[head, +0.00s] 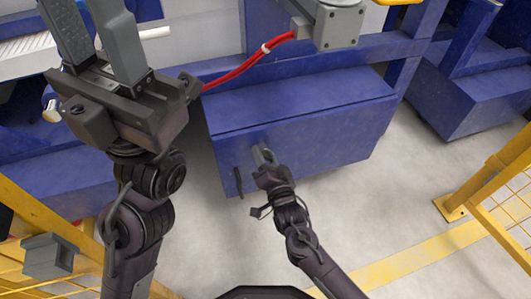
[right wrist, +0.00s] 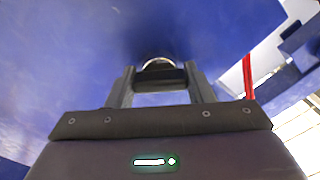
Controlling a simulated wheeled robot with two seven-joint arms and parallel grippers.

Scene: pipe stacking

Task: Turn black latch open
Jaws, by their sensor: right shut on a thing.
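The black latch (right wrist: 160,75) is on the blue face of the box and has a round metallic mount behind it. In the right wrist view it sits between the two fingers of my right gripper (right wrist: 160,88), which is shut on it. In the head view my right gripper (head: 263,155) is against the front of the blue box (head: 310,140) and hides the latch. My left gripper (head: 84,20) is at the upper left, empty, its fingers apart and pointing up, away from the box.
A dark handle (head: 239,182) is on the box front, left of my right gripper. A red cable (head: 245,66) runs above the box to a grey unit (head: 338,25). Yellow railings (head: 505,190) stand at the right. The grey floor (head: 390,200) is clear right of my right arm.

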